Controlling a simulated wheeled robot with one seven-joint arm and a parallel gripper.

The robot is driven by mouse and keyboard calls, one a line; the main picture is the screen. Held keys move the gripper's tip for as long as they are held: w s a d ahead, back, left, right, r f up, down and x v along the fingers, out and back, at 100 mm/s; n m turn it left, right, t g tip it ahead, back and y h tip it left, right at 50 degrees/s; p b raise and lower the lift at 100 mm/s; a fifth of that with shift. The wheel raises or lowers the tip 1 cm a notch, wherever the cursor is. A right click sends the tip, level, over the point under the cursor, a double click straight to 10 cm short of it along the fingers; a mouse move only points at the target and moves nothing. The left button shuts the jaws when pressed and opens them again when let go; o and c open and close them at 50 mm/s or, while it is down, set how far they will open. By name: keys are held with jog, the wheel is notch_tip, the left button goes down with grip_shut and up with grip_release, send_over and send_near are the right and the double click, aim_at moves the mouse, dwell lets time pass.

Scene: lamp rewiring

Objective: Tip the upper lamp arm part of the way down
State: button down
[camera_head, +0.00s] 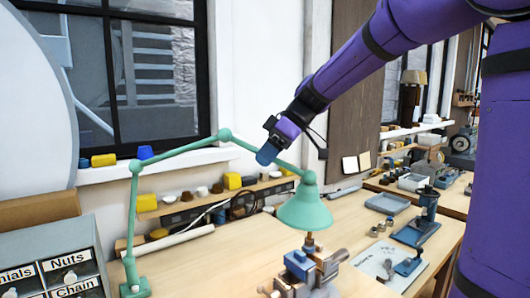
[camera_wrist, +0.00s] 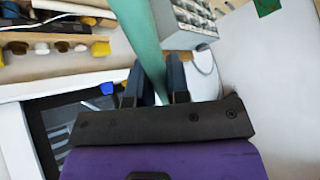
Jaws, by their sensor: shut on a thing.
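The green desk lamp (camera_head: 131,228) stands on the bench with its base at the front left. Its upper arm (camera_head: 243,144) slopes down to the right from a round joint (camera_head: 225,135) to the cone-shaped shade (camera_head: 304,212). The shade hangs open side down over a blue vise-like device (camera_head: 299,265). My gripper (camera_head: 267,154) is shut on the upper arm, between the joint and the shade. In the wrist view the green arm (camera_wrist: 140,42) runs between my two dark fingers (camera_wrist: 155,84). The exact contact is partly hidden by the fingers.
A cabinet with labelled drawers (camera_head: 52,270) stands at the front left. A cluttered shelf (camera_head: 215,198) runs behind the lamp, below the window sill. A blue-grey stand (camera_head: 415,235) and a tray (camera_head: 387,204) are at the right.

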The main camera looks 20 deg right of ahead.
jog(key=c, duration=1.1)
grip_release()
jog(key=shift+d+r, duration=0.1)
jog(key=v, duration=1)
jog(key=shift+d+r, duration=0.2)
jog(key=s+a+f+m+t+h, duration=0.1)
jog(key=s+f+m+h, duration=0.2)
jog(key=s+f+m, duration=0.3)
jog(key=s+a+f+m+t+h, duration=0.2)
jog(key=s+f+m+h, duration=0.2)
jog(key=s, duration=1.2)
notch_tip(320, 180, down, 4)
jog(key=shift+s+r+m+t+h, duration=0.2)
jog(key=shift+m+t+h, duration=0.1)
jog(key=shift+m, duration=0.7)
